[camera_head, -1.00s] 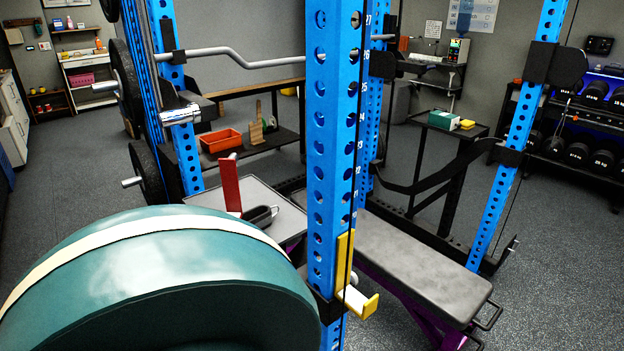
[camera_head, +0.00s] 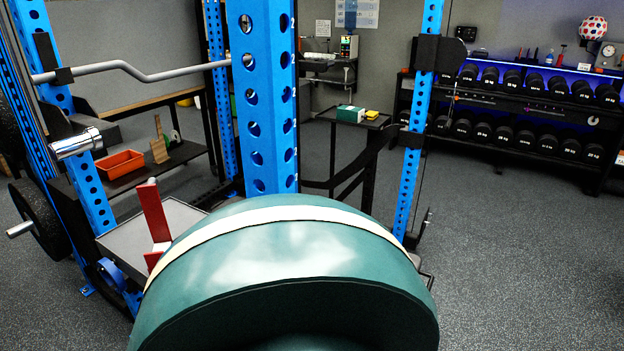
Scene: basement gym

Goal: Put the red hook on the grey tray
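The red hook (camera_head: 153,214) shows left of centre as an upright red plate with a white pad and a short red lip low down. It stands out against the grey tray (camera_head: 125,238), a flat grey surface inside the blue rack. I cannot tell whether the hook touches the tray or is fixed in front of it. A large teal rounded thing with a cream band covers the tray's right part. Neither of my grippers is in view.
The teal rounded thing (camera_head: 290,290) fills the lower centre, very close. A blue rack upright (camera_head: 262,100) stands behind it. An orange bin (camera_head: 120,165) sits on a low shelf at left. A dumbbell rack (camera_head: 530,110) lines the back right. The right floor is clear.

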